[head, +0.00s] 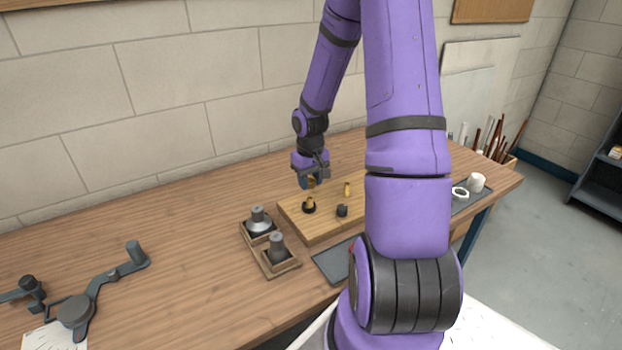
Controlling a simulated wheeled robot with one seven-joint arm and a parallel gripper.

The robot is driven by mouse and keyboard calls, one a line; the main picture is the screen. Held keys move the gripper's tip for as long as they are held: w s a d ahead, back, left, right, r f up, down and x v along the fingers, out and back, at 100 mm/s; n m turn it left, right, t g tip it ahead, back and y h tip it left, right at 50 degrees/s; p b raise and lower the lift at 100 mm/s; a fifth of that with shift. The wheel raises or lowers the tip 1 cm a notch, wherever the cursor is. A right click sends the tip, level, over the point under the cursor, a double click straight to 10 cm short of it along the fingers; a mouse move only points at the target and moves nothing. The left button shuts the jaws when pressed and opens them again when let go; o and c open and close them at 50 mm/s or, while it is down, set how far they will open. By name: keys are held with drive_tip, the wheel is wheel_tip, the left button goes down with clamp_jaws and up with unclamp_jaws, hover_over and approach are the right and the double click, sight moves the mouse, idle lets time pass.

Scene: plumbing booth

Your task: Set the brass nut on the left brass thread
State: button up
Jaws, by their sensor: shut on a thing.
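My gripper (309,181) points down above the wooden board and is shut on a small brass-coloured piece, the brass nut (312,181). The fingers hide much of the nut. The left brass thread (310,201) stands upright on the board with a dark ring around its foot, just below my gripper in the picture. The nut looks apart from the thread, but the exact gap and alignment are too small to tell. A second brass thread (347,187) stands farther right on the board.
The wooden board (302,225) also bears a short dark fitting (342,211). A wooden tray (279,269) with grey metal parts stands left of it. A dark tray (333,263) lies in front. White rings (461,193) lie at right. The left tabletop holds a grey clamp tool (104,284).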

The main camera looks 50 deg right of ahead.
sight(311, 199)
drive_tip(key=shift+f, duration=2.95)
drive_tip(key=shift+f, duration=0.15)
drive_tip(key=m, duration=0.5)
drive_tip(key=shift+f+m, duration=0.1)
drive_tip(key=shift+m, duration=0.2)
drive_tip(key=o, duration=1.6)
drive_tip(key=shift+r, duration=2.5)
drive_tip(key=shift+s, duration=0.2)
